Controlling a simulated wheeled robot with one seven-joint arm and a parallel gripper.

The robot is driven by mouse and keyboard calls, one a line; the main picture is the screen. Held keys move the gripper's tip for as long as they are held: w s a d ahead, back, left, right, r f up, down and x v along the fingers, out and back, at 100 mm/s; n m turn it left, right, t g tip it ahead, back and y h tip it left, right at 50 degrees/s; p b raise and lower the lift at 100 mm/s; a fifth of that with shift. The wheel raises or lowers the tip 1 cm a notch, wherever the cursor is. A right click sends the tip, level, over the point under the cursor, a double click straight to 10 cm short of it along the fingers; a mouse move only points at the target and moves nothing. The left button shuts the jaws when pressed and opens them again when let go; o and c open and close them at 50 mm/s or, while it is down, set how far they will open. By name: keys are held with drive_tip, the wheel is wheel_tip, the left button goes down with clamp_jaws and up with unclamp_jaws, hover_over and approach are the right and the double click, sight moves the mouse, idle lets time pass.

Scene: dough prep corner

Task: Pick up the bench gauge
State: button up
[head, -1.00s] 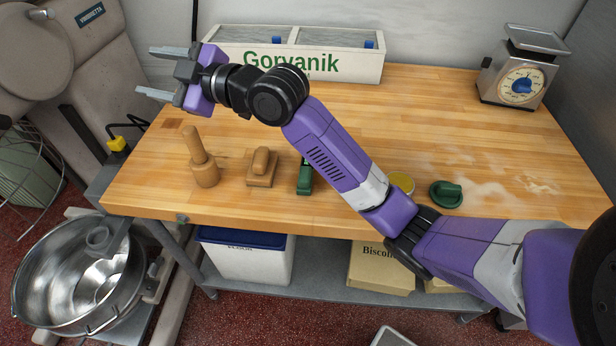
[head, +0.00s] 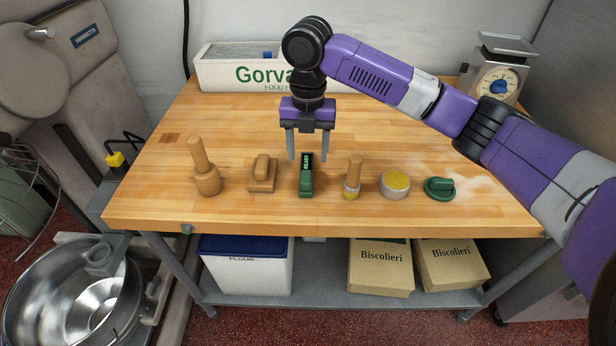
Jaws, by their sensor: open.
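The bench gauge, which I take to be the small dark green device (head: 306,184) with a lit green display, stands on the wooden table (head: 235,125) near the middle of its front part. My gripper (head: 308,159) points down with its two fingers apart and nothing between them that I can see as held. The fingertips show at the height of the display in the picture, one to each side of it. I cannot tell how far above or behind the device they are.
A wooden pestle (head: 206,180) and a wooden block with a knob (head: 262,182) stand to the left. A wooden-handled stamp (head: 353,170), a yellow-topped tin (head: 395,185) and a green round press (head: 439,188) stand to the right. A white crate (head: 225,75) and a scale (head: 497,82) are at the back.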

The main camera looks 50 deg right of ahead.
sight(306, 171)
drive_tip(key=shift+s+f, duration=0.1)
drive_tip(key=shift+f, duration=0.35)
drive_tip(key=shift+w+a+f+p, duration=0.15)
drive_tip(key=shift+f+p, duration=0.25)
drive_tip(key=shift+f, duration=1.35)
drive_tip(key=shift+w+a+f+p, duration=0.1)
drive_tip(key=shift+f+p, duration=0.3)
drive_tip(key=shift+f, duration=1.35)
clamp_jaws()
